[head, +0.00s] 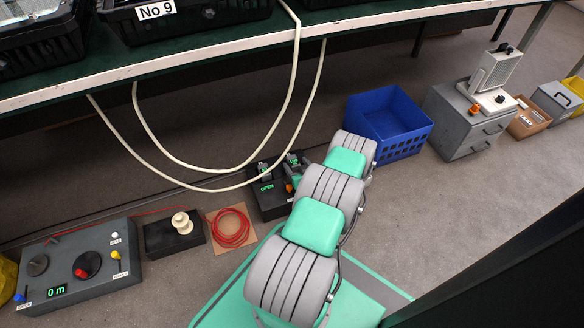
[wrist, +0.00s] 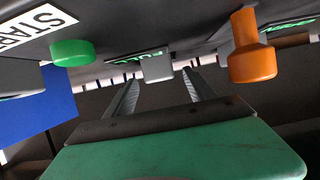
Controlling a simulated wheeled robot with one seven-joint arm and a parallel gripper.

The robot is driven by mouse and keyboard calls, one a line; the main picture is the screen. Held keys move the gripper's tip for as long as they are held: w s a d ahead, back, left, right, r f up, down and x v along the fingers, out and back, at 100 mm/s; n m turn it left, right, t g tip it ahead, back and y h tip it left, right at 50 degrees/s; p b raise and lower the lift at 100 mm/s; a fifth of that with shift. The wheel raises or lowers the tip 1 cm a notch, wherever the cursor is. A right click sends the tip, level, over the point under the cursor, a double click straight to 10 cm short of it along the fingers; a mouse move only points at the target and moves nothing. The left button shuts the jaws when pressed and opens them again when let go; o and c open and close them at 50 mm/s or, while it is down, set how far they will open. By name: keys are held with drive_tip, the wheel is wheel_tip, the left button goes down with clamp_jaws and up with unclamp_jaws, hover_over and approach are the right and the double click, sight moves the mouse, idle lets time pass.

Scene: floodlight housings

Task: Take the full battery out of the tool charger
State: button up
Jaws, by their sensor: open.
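The black charger box (head: 268,207) stands on the floor under the bench, with a lit green display (head: 266,188) and an orange knob (head: 289,188). My arm covers its right side. In the wrist view, my gripper (wrist: 160,85) is open, its two grey fingers pointing at a grey block (wrist: 157,68) on the dark panel. The block appears between the fingertips; whether they touch it I cannot tell. Green lit letters (wrist: 139,55), partly hidden, show behind it. A green button (wrist: 72,53) is left of it and the orange knob (wrist: 252,48) right.
White cables (head: 185,163) hang from the bench above the charger. Left of it are a red cord coil (head: 230,228), a black box with a white spool (head: 182,222) and a grey control box (head: 75,278). A blue crate (head: 400,137) and grey drawer cabinet (head: 465,128) stand right.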

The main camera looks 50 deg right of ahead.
drive_tip(key=shift+x, duration=0.9)
drive_tip(key=shift+a, duration=0.1)
clamp_jaws()
